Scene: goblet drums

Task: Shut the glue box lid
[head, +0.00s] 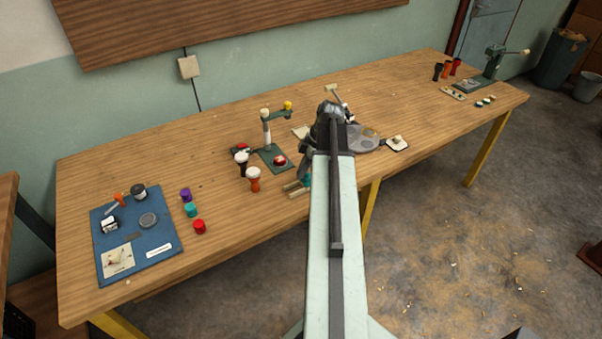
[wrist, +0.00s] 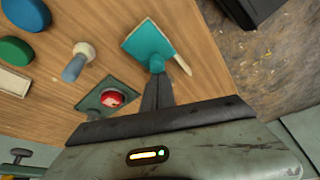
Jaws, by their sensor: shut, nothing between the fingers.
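A teal, square, box-like thing (wrist: 146,42) with a pale edge lies near the table's front edge in the wrist view. It looks like the glue box, though I cannot be sure. In the head view a bit of teal (head: 306,181) shows beside my arm, which hides most of that spot.
A red disc (wrist: 112,98) on a dark green base sits left of my fingers. A pale-topped blue piece (wrist: 76,62) and a green disc (wrist: 15,52) lie farther left. Two drums, one orange (head: 253,181), stand left of my arm. A blue mat (head: 165,240) lies at the table's left end.

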